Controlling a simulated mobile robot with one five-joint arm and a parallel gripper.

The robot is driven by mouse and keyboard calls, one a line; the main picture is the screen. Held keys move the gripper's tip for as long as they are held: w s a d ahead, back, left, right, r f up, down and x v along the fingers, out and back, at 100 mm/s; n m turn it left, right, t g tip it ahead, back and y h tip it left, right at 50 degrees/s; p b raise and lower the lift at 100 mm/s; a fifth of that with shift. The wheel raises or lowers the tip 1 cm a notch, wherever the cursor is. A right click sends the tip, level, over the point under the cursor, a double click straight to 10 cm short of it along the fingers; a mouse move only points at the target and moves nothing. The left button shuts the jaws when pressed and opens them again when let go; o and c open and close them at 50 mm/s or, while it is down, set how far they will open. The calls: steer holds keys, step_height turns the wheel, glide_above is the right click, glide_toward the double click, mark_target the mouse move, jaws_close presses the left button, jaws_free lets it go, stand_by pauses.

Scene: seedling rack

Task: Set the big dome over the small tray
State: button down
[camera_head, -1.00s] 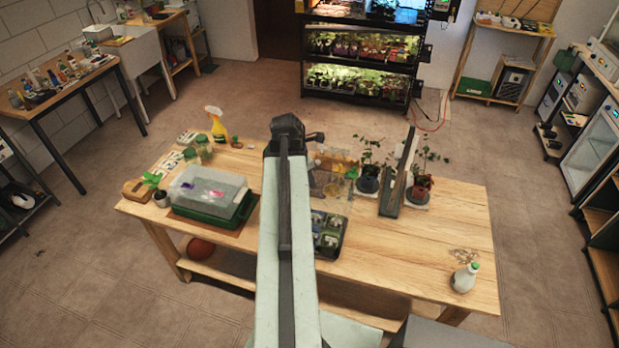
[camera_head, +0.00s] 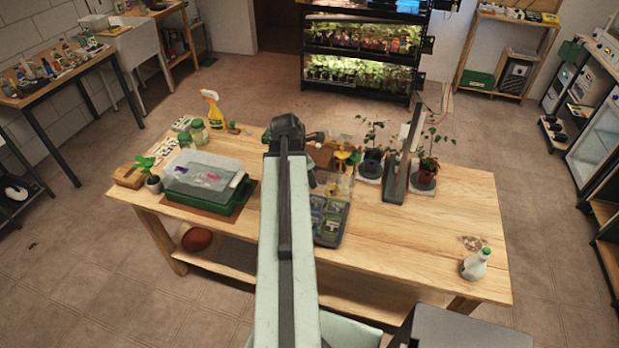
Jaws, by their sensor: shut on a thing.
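The small tray (camera_head: 331,240) is dark, with several small pots, near the table's front middle; it now looks hazy, as if behind clear plastic. A clear box-like dome (camera_head: 340,187) shows just behind it; its full outline is hard to make out. My gripper (camera_head: 312,178) is mostly hidden beside my arm and appears shut on the clear dome. I cannot tell whether the dome touches the tray. Another clear dome (camera_head: 205,172) sits over a green tray (camera_head: 205,205) at the left of the table.
A spray bottle (camera_head: 213,108) and jars (camera_head: 198,131) stand at the back left. The right-middle tabletop is clear.

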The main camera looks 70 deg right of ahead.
steer(key=shift+f+b, duration=2.15)
steer(key=shift+f, duration=0.35)
steer(key=c, duration=1.1)
jaws_free()
steer(key=shift+r, duration=0.1)
steer(key=p+v, duration=0.7)
steer(key=v, duration=0.1)
steer(key=shift+p, duration=0.4)
